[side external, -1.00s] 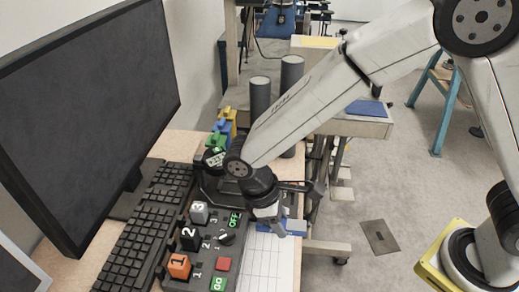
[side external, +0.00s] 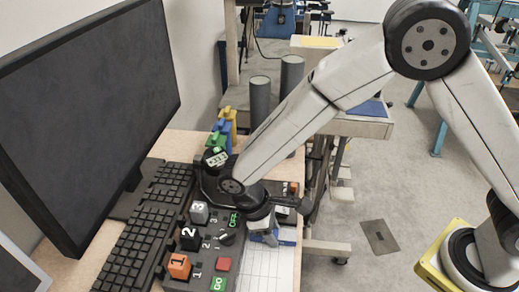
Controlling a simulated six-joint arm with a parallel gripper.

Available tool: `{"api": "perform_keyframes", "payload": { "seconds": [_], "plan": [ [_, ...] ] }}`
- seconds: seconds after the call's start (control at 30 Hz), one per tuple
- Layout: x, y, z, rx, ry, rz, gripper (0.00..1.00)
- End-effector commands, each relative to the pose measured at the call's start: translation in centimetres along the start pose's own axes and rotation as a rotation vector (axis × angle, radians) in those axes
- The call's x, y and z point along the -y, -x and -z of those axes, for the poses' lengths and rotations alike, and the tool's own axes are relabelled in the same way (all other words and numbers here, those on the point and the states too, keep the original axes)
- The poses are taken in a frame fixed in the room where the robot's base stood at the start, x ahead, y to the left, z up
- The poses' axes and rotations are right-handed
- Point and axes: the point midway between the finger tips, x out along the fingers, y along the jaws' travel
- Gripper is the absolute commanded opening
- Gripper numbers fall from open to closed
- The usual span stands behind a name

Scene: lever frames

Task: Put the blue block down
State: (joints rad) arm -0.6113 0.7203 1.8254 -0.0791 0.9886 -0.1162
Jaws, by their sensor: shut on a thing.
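The blue block (side external: 287,236) shows as a small patch of blue at the front of my gripper, low over the right part of the desk. My gripper (side external: 265,237) points down near the white gridded sheet and is shut on the blue block. The gripper hides much of the block. I cannot tell whether the block touches the surface beneath it.
A black control panel with numbered levers (side external: 190,238), a red button (side external: 223,264) and a green button (side external: 218,284) lies left of the gripper. A keyboard (side external: 135,240) and monitor (side external: 90,110) stand farther left. The gridded sheet (side external: 262,268) has clear room.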

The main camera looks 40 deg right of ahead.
Motion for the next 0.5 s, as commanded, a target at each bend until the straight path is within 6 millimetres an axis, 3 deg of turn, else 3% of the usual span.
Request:
{"api": "perform_keyframes", "payload": {
  "seconds": [0.5],
  "plan": [
    [0.0,-0.58,0.26,-0.001,0.0,0.0,0.0]
  ]
}}
